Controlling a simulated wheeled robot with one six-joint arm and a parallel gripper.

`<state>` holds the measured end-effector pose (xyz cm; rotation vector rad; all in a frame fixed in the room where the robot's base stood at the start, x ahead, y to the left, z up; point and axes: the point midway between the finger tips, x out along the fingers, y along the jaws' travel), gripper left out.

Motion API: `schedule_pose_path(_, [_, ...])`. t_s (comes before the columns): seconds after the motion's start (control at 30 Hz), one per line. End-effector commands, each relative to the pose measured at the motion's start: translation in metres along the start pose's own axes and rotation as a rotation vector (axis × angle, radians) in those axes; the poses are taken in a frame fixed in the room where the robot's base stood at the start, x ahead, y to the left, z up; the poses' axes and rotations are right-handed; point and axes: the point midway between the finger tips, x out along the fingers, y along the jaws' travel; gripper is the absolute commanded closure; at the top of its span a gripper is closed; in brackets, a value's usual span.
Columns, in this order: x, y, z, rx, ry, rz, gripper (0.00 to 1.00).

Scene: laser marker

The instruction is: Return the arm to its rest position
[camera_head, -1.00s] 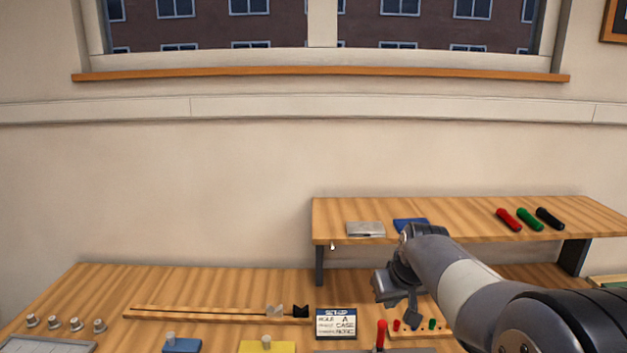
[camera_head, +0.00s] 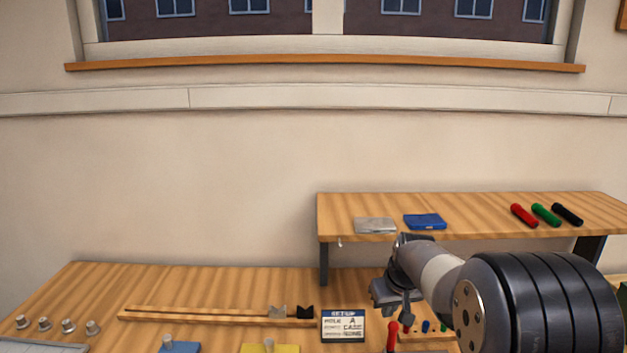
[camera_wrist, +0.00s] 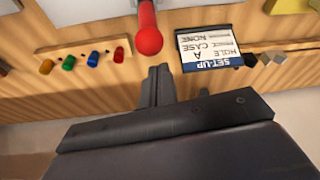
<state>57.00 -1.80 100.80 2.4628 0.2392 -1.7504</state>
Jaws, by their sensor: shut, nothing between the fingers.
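My gripper (camera_wrist: 159,86) shows in the wrist view with its fingers together and nothing between them. In the head view my gripper (camera_head: 408,308) hangs above the right part of the workbench (camera_head: 225,285), below the front edge of the raised shelf. A red-knobbed lever (camera_head: 392,335) stands just below and left of the fingers there. In the wrist view the red knob (camera_wrist: 149,41) is just beyond the fingertips; I cannot tell whether they touch. The set-up card (camera_head: 343,326) lies left of my gripper, and it also shows in the wrist view (camera_wrist: 205,48).
The raised shelf (camera_head: 470,205) bears a grey plate (camera_head: 375,225), a blue case (camera_head: 425,222) and red, green and black markers (camera_head: 546,215). A wooden rail (camera_head: 190,316), a blue block (camera_head: 180,348) and a yellow block (camera_head: 270,349) are left. Small coloured pegs (camera_wrist: 93,58) stand nearby.

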Motion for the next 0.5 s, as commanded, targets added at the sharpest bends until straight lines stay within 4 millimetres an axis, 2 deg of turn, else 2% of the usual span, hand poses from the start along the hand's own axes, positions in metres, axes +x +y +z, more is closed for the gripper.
schedule_pose_path(0.5, [0.011, 0.004, -0.018, 0.013, -0.2, -0.036, 1.0])
